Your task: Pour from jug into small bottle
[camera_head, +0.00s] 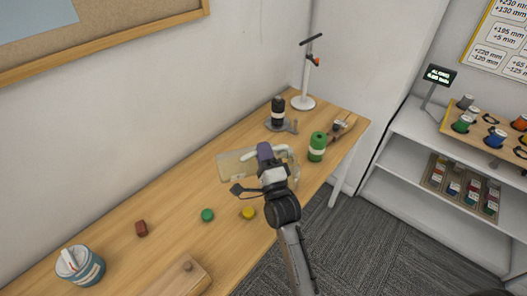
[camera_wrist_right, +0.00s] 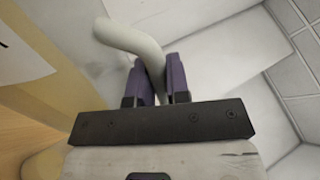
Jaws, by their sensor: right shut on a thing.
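The jug (camera_head: 233,167) has a pale, see-through body and a white curved handle (camera_wrist_right: 130,38). My right gripper (camera_head: 265,152) is over the middle of the table. Its purple fingers (camera_wrist_right: 163,78) are shut on the handle in the wrist view. My arm hides part of the jug; I cannot tell its tilt or whether it touches the table. A green bottle (camera_head: 317,152) with a white band stands upright to the right of the jug. A black bottle (camera_head: 278,112) with a pale band stands in a grey holder farther back. My left gripper is not in view.
A white stand (camera_head: 303,101) is at the table's far end. Shelves (camera_head: 420,150) stand right.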

